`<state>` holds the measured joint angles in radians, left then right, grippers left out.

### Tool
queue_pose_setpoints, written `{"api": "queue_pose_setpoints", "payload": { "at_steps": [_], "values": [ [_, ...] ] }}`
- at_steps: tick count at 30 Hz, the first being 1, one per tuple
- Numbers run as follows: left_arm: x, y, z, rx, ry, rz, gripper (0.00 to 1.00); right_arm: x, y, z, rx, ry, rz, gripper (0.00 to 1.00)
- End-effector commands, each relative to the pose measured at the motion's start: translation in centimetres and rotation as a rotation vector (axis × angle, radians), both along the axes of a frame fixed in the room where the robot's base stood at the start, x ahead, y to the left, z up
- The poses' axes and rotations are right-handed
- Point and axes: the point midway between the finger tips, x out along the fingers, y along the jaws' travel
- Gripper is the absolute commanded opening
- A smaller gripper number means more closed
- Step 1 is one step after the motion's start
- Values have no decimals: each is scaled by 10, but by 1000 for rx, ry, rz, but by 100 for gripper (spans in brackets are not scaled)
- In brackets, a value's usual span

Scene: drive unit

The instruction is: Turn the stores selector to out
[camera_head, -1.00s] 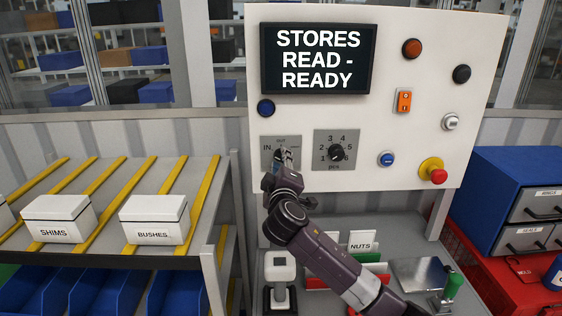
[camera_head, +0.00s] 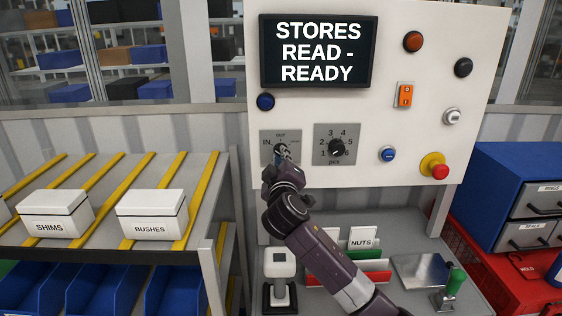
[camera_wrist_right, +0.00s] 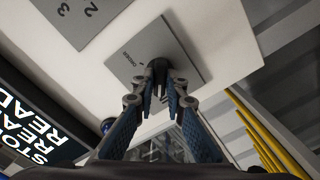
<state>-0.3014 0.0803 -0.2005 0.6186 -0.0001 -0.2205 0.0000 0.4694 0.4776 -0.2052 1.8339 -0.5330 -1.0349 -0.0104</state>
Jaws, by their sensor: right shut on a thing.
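The stores selector (camera_head: 280,149) is a dark knob on a small grey plate (camera_head: 266,158) at the lower left of the white panel. IN and OUT labels show on the plate. My right gripper (camera_head: 283,154) is at the knob and covers most of it, so where the knob points cannot be told. In the right wrist view the selector knob (camera_wrist_right: 159,66) sits between the fingertips of my right gripper (camera_wrist_right: 160,88), which is shut on it. My left gripper is not in view.
A second grey plate with a numbered dial (camera_head: 336,147) is just right of the selector. The display (camera_head: 317,52) reads STORES READ - READY. A red button (camera_head: 439,171) sits at the panel's lower right. White boxes labelled SHIMS (camera_head: 52,222) and BUSHES (camera_head: 150,222) stand on the left rack.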

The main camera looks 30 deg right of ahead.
Motion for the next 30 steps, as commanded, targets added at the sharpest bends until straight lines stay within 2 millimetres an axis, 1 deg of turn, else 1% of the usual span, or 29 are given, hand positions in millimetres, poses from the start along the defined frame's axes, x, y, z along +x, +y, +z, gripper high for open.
{"api": "queue_pose_setpoints", "payload": {
  "at_steps": [1, 3, 12, 21, 30],
  "values": [
    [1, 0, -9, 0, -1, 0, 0, 0, 2, -6, 38, -20, 3, 0],
    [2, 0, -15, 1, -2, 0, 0, 0, 2, -6, 92, -53, 3, 0],
    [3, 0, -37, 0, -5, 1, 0, 0, 2, -5, 335, -200, 2, 0],
    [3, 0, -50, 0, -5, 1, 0, 0, 2, -4, 554, -333, 2, 0],
    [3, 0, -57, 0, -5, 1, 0, 0, 1, -3, 698, -421, 1, 0]
  ]
}}
